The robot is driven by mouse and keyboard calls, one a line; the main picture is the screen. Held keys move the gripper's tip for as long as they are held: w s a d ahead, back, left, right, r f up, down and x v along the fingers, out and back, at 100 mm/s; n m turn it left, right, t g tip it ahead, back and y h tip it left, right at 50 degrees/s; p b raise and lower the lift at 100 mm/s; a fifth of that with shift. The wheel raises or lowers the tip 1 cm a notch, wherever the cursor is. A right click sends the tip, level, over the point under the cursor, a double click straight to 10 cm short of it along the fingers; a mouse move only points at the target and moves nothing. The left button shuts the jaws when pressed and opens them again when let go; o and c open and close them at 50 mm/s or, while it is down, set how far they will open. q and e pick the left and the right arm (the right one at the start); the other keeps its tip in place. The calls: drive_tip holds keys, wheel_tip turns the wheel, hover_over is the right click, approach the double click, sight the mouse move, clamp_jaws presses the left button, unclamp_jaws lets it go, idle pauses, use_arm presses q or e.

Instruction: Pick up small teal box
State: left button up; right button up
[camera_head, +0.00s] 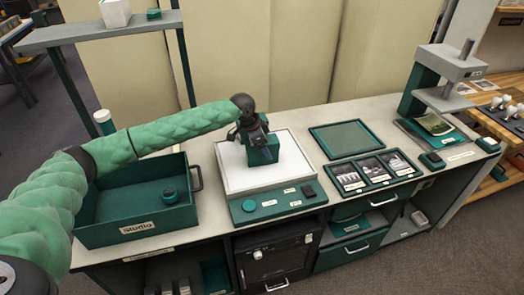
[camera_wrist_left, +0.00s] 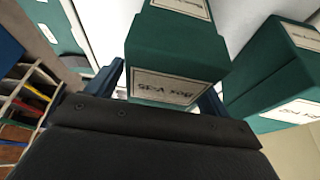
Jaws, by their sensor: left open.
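A small teal box (camera_head: 262,154) with a white label stands on the white platform of the scale (camera_head: 235,178) in the head view. My left gripper (camera_head: 254,133) is at the top of this box and hides part of it. In the left wrist view, a teal box (camera_wrist_left: 178,52) with white labels lies between the two dark blue fingers of my left gripper (camera_wrist_left: 168,80). The jaws are open around it; whether a finger touches it cannot be told. Another labelled teal box (camera_wrist_left: 265,75) shows on the right there. My right gripper is not in view.
An open teal bin (camera_head: 122,225) marked "Studio" stands left of the scale. To the right lie an empty teal tray (camera_head: 347,139), a frame of pictures (camera_head: 374,173) and a grey press (camera_head: 440,70). A shelf (camera_head: 75,34) rises at the back left.

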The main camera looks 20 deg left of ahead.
use_arm(q)
drive_tip(key=shift+f+p, duration=0.2)
drive_tip(key=shift+p, duration=0.1)
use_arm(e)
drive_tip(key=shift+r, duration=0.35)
use_arm(q)
drive_tip(key=c, duration=1.3)
drive_tip(key=shift+o, duration=0.2)
drive_tip(key=shift+r+b, duration=0.1)
drive_tip(key=shift+b, duration=0.4)
wheel_tip(320, 180, up, 4)
drive_tip(key=shift+r+b, duration=0.1)
drive_tip(key=shift+b, duration=0.7)
drive_tip(key=s+d+r+b, duration=0.2)
drive_tip(key=s+d+r, duration=0.3)
drive_tip(key=d, duration=0.5)
drive_tip(key=shift+s+d+r+b, duration=0.2)
drive_tip(key=shift+r+b, duration=0.15)
drive_tip(key=shift+r, duration=0.75)
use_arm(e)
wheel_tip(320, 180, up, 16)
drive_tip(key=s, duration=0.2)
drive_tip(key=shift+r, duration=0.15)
